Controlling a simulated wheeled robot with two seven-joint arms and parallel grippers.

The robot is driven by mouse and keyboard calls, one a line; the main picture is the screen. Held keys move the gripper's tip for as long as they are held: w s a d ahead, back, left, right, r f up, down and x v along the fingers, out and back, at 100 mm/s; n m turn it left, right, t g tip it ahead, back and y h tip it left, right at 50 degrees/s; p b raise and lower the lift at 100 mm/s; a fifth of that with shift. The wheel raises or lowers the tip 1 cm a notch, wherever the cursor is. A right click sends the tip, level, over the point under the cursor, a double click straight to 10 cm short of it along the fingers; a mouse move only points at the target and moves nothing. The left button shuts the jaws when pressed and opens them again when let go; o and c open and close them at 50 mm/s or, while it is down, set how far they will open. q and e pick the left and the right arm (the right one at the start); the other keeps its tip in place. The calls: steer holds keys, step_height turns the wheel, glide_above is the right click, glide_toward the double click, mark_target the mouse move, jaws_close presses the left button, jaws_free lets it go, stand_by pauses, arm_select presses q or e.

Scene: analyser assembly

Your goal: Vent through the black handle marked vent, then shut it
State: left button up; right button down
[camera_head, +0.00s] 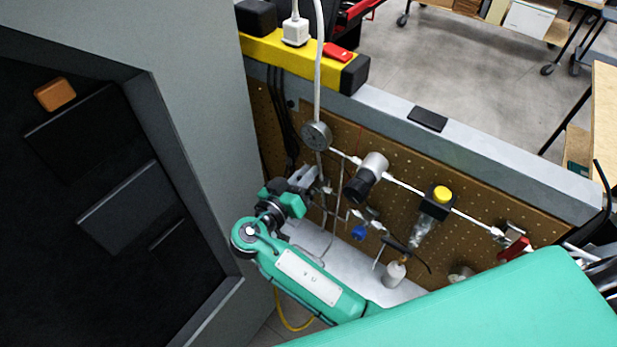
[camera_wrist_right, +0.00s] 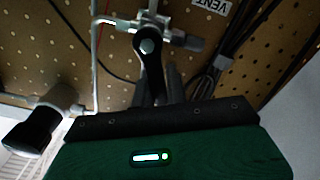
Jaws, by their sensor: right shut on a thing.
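The black vent handle (camera_wrist_right: 150,75) shows in the right wrist view, on a silver valve (camera_wrist_right: 150,22) against the pegboard. It points from its pivot down toward my gripper, roughly across the valve's line. A white label reading VENT (camera_wrist_right: 210,14) is just right of the valve. My right gripper (camera_wrist_right: 158,92) is shut on the handle; the gripped end is partly hidden between the dark fingers. In the head view my right gripper (camera_head: 306,180) is at the pegboard's left part, below the round gauge (camera_head: 317,135), and hides the handle. My left gripper is not in view.
The pegboard (camera_head: 400,175) carries a pipe with a black-and-silver regulator (camera_head: 367,178), a yellow-topped valve (camera_head: 441,195), a blue knob (camera_head: 358,233) and a red handle (camera_head: 515,249). A big grey cabinet (camera_head: 200,110) stands close on the left. Dark cables hang near my gripper.

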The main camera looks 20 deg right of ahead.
steer(key=shift+w+a+f+n, duration=0.2)
steer(key=shift+w+f+n, duration=0.1)
steer(key=shift+n, duration=0.6)
steer(key=c, duration=1.4)
jaws_free()
steer(key=shift+b, duration=0.35)
